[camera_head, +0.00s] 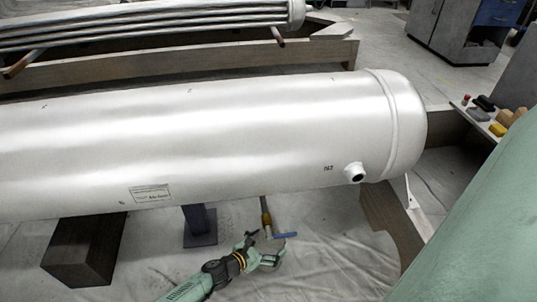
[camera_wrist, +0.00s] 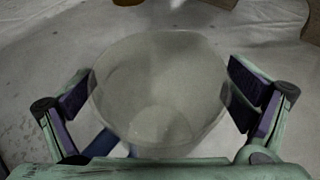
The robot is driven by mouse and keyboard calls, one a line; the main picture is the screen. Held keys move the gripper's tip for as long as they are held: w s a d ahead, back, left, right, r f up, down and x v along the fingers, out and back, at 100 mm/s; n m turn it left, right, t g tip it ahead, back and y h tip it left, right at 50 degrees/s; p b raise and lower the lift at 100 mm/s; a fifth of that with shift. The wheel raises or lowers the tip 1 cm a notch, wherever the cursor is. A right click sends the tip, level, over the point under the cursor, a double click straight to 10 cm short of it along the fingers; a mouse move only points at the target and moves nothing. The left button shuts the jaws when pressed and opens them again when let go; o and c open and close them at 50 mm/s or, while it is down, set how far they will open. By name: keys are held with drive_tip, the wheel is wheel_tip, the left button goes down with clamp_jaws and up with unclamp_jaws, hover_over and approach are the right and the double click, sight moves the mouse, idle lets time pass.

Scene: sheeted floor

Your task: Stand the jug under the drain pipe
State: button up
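A translucent grey, rounded jug (camera_wrist: 158,95) fills the space between my gripper's fingers in the wrist view. The dark finger pads meet its left and right sides, so my gripper (camera_head: 267,248) appears shut on it. In the head view the gripper is low in front of the tank, just below the drain pipe's end, and the jug is hard to make out there. The drain pipe (camera_head: 265,211) is brownish, hangs below the tank and has a blue lever (camera_head: 286,236) near its lower end. I cannot tell whether the jug touches the floor.
A long white tank (camera_head: 230,130) with a small side nozzle (camera_head: 355,172) lies above the pipe. A dark block (camera_head: 85,250), a blue-grey stand (camera_head: 200,225) and a wooden saddle (camera_head: 392,218) stand below it. A green curved surface (camera_head: 475,225) is at right. Sheeted floor (camera_head: 330,265) is clear between.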

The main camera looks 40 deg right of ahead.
drive_tip(key=shift+r, duration=0.1)
drive_tip(key=p+v, duration=0.2)
drive_tip(key=v, duration=1)
